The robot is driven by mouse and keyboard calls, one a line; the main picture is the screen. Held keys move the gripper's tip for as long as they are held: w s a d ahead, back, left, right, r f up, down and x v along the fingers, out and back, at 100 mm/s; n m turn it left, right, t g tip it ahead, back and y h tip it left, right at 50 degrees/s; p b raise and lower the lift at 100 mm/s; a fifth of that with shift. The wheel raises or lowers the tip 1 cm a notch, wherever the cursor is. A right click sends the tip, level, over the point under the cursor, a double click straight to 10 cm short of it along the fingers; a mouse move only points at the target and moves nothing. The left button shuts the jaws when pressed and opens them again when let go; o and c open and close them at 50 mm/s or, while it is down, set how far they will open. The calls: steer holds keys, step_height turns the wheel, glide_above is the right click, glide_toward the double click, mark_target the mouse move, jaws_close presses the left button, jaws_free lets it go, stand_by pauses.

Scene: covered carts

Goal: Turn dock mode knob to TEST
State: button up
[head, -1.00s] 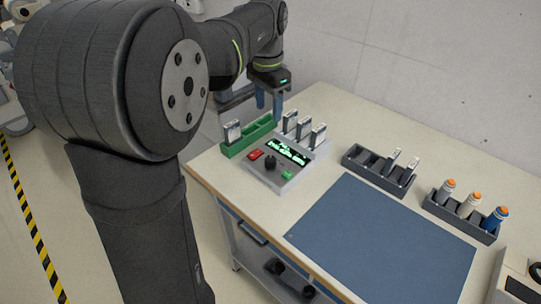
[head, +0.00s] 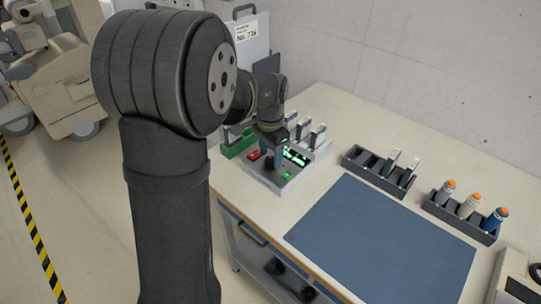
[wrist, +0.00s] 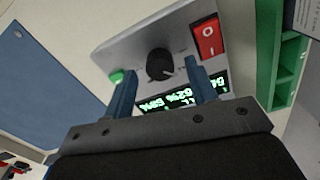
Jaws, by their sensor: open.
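The dock (head: 284,178) is a grey box with a sloped panel on the left part of the table. Its black mode knob (wrist: 160,65) shows in the wrist view between a red rocker switch (wrist: 207,38) and a green button (wrist: 117,77). A lit green display (wrist: 168,103) lies beside the knob, partly covered by my fingers. My gripper (wrist: 160,82) is open, with its two blue fingers above the panel, one toward each side of the knob. I cannot tell whether they touch the panel. In the head view my gripper (head: 271,155) hangs over the dock.
A green tray (head: 238,144) stands left of the dock, and several upright silver modules (head: 304,129) stand behind. A dark rack (head: 380,168) and a rack of orange-capped bottles (head: 461,215) stand to the right. The blue mat (head: 380,236) is clear.

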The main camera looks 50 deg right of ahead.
steer(key=shift+f, duration=0.45)
steer(key=shift+c, duration=0.2)
steer(key=c, duration=0.9)
steer(key=shift+c, duration=0.2)
steer(key=shift+n, duration=0.3)
steer(key=n, duration=0.4)
steer(key=shift+n, duration=2.1)
steer(key=shift+r, duration=0.1)
